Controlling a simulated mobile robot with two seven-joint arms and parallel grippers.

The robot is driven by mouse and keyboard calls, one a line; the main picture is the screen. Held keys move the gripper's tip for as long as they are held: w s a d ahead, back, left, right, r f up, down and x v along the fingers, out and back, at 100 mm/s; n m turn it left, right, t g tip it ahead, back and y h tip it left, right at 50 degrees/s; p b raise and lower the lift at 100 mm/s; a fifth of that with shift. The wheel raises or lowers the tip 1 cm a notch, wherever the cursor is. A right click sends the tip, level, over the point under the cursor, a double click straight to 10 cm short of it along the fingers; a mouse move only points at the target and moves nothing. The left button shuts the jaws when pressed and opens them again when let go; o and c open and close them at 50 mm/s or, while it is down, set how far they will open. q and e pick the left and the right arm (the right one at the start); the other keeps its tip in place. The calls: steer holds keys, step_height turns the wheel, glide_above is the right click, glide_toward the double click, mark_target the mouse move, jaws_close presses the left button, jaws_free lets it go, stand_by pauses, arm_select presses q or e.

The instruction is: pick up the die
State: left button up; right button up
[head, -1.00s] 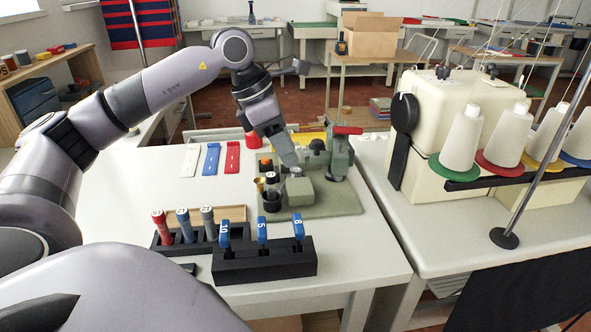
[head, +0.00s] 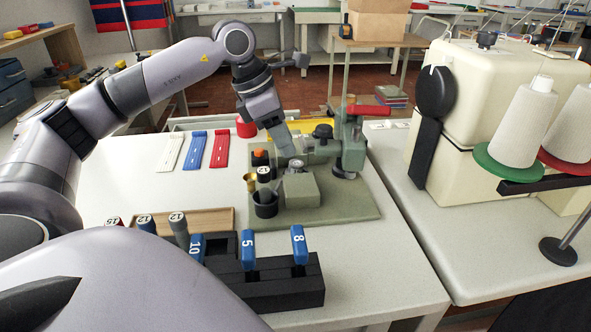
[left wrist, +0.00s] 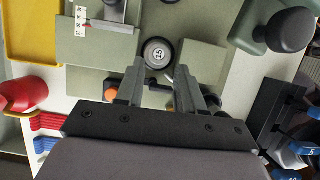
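The die (left wrist: 158,54) is a round grey metal piece marked 15 in the left wrist view. It sits by the green-grey blocks of the press. In the head view a small round metal top (head: 295,165), which looks like the die, shows on the press base just below my left gripper (head: 287,150). In the left wrist view my left gripper (left wrist: 159,68) is open, with its two fingers apart and the die between and just past the tips. I cannot tell how far above it the tips are. My right gripper is not in view.
The press (head: 350,145) with a red handle stands close right of my left gripper. A dark cup (head: 265,203) stands in front. A black rack (head: 275,288) with blue numbered tags is nearer. Coloured strips (head: 195,150) lie left. A sewing machine (head: 480,110) is right.

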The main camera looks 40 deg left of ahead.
mark_target(296, 163)
arm_select(q)
steer(key=x, duration=0.5)
steer(key=shift+a+f+b, duration=0.1)
steer(key=shift+f+b, duration=0.05)
steer(key=shift+b, duration=0.2)
jaws_close()
